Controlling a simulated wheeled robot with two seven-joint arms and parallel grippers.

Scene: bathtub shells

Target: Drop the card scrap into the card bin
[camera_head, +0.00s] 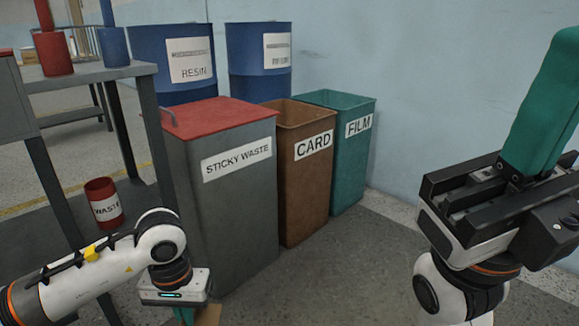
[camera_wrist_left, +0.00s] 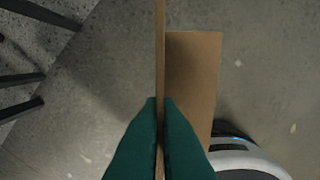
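The card bin (camera_head: 305,165) is brown, open at the top and labelled CARD. It stands between the grey sticky waste bin and the teal film bin. My left gripper (camera_head: 187,314) points down at the bottom of the head view, in front of the sticky waste bin. In the left wrist view its green fingers (camera_wrist_left: 160,102) are shut on the brown card scrap (camera_wrist_left: 193,75), which shows a thin edge and a flat face. A bit of the scrap shows at the head view's bottom edge. My right gripper (camera_head: 535,105) is raised at the right; its finger gap is not clear.
The sticky waste bin (camera_head: 225,215) has a red lid. The film bin (camera_head: 352,155) stands right of the card bin. Blue drums (camera_head: 175,50) stand behind. A grey table (camera_head: 85,77) and a red waste cup (camera_head: 101,190) are at the left. Floor in front of the bins is clear.

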